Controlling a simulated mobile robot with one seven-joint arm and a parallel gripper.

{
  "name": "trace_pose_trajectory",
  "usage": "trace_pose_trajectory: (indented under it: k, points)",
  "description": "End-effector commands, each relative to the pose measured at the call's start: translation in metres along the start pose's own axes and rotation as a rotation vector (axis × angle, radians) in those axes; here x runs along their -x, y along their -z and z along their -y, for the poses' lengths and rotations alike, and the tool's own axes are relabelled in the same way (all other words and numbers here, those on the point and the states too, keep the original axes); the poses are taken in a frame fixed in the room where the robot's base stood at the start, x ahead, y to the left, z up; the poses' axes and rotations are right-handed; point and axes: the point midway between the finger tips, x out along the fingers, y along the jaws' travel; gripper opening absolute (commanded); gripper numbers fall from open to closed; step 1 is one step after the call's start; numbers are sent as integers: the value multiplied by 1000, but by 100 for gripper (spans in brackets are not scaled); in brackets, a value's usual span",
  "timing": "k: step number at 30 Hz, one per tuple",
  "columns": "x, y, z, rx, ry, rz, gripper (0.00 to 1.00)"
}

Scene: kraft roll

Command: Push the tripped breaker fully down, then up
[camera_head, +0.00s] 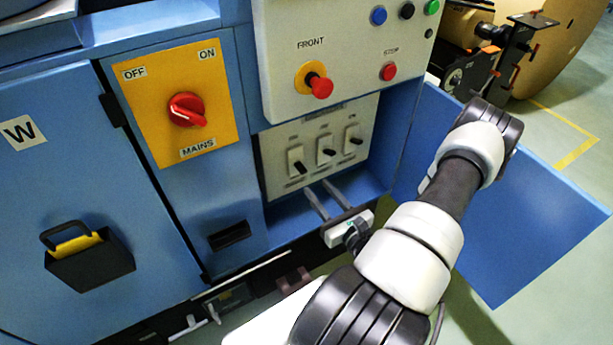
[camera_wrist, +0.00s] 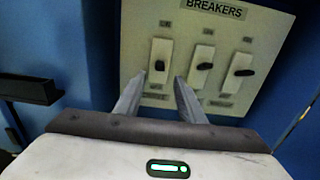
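The breaker panel (camera_head: 318,145) is a beige plate in a recess of the blue cabinet; it carries three white breakers with black levers. The left breaker's lever (camera_wrist: 160,66) sits a little lower in its housing than the middle breaker's lever (camera_wrist: 204,66) and the right breaker's lever (camera_wrist: 243,72). I cannot tell for certain which one is tripped. My gripper (camera_head: 316,187) is in front of the panel's lower edge, with its fingers apart and nothing between them. In the wrist view my gripper (camera_wrist: 159,80) points at the left breaker, whose lever shows between the fingertips; contact is not visible.
Above the panel is a control box (camera_head: 345,50) with a red-and-yellow FRONT button (camera_head: 320,87) and a red STOP button (camera_head: 388,71). A red MAINS switch (camera_head: 187,110) is to the left. An open blue door (camera_head: 510,210) stands at the right, behind my arm.

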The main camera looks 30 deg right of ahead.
Motion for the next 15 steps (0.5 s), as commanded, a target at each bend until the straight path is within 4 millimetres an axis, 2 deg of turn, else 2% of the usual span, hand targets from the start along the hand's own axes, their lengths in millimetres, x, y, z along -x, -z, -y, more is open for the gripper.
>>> trace_pose_trajectory:
  k: [1,6,10,15]
  points:
    - [-12,1,-1,4,-4,2,36]
    - [-45,1,-1,2,-3,2,36]
    - [-63,1,0,3,-3,2,36]
    - [-75,0,0,1,-2,0,36]
